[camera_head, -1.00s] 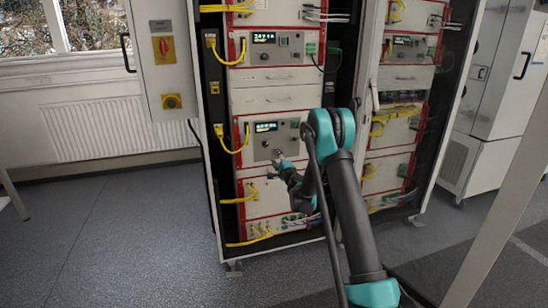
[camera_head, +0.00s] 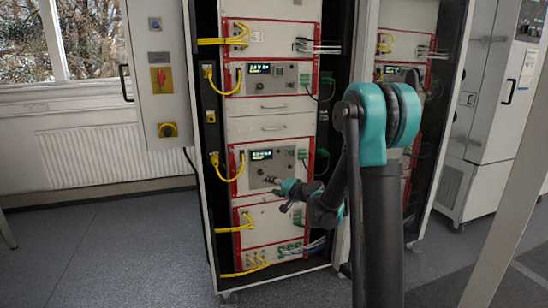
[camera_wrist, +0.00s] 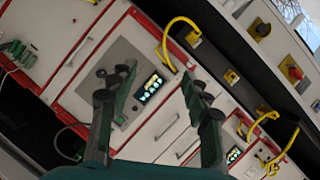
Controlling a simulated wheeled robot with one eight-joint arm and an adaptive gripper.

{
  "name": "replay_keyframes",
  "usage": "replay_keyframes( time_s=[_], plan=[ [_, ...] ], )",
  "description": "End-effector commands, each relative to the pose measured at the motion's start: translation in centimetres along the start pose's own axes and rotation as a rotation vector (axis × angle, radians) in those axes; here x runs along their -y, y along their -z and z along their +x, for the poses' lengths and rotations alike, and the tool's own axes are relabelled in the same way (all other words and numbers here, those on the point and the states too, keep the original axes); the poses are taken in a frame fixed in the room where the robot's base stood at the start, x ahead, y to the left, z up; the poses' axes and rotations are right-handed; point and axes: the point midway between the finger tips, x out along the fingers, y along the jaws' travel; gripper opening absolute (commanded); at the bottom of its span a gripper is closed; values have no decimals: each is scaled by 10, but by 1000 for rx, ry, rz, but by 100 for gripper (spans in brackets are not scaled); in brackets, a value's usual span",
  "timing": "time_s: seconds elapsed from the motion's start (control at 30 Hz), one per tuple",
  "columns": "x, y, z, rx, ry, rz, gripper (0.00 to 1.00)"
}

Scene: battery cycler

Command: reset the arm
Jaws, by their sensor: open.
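My gripper (camera_head: 271,181) is in front of the lower cycler unit (camera_head: 283,184) in the head view, just below and right of its lit display (camera_head: 262,155). In the wrist view my gripper (camera_wrist: 157,85) has its two dark green fingers spread apart with nothing held between them. The lit display (camera_wrist: 150,88) of a unit shows between the fingers, with dark knobs beside it near the left finger. I cannot tell whether a finger touches the panel. My arm's teal and black elbow fills the right middle of the head view.
The open rack cabinet (camera_head: 207,220) holds several units with yellow cables (camera_head: 233,170) looping out on the left. A grey panel with a red switch (camera_head: 161,79) stands at left. A white cabinet (camera_head: 497,130) stands at right. The floor (camera_head: 110,245) at left is clear.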

Motion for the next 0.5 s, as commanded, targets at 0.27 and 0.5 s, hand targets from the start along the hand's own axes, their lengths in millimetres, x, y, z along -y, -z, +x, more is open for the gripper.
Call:
replay_keyframes(
  time_s=[0.27,0.5],
  plan=[
    [-23,-59,-102,164,-216,-213,48],
    [-68,-112,-199,302,-443,-359,48]
  ],
)
